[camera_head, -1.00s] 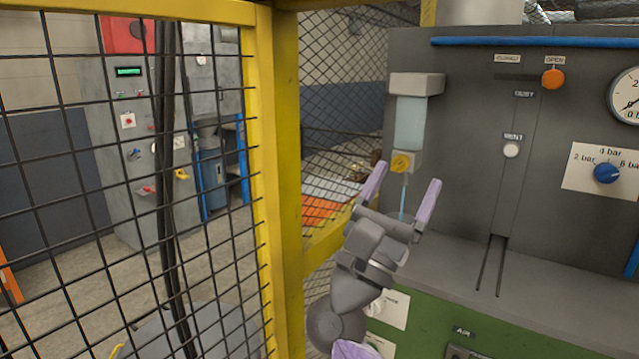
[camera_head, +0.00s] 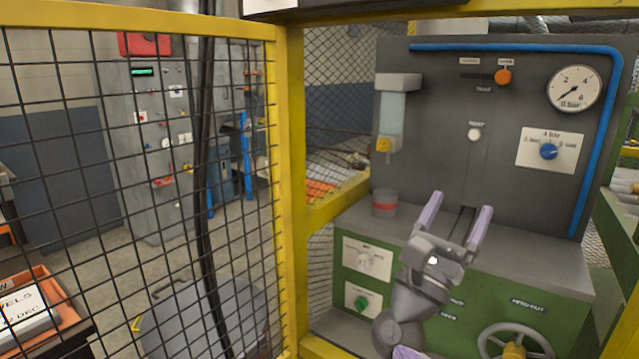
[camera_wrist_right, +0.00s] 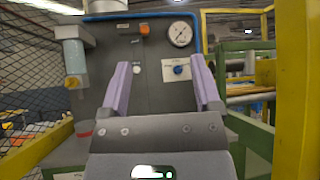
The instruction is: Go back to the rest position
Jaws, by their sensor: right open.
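My right gripper (camera_head: 458,218) is open and empty, with its two lilac fingers spread apart. In the head view it is in front of the green and grey machine (camera_head: 480,265), over the image of its grey ledge. In the right wrist view the fingers (camera_wrist_right: 163,88) point toward the machine's grey upright panel (camera_wrist_right: 151,100), with nothing between them. My left gripper is not in view.
A yellow fence post (camera_head: 290,180) and black mesh stand left of my right arm. A grey can with a red band (camera_head: 384,203) stands on the ledge's left end. A handwheel (camera_head: 515,340) is low on the machine's front. A pressure gauge (camera_head: 573,88) is upper right.

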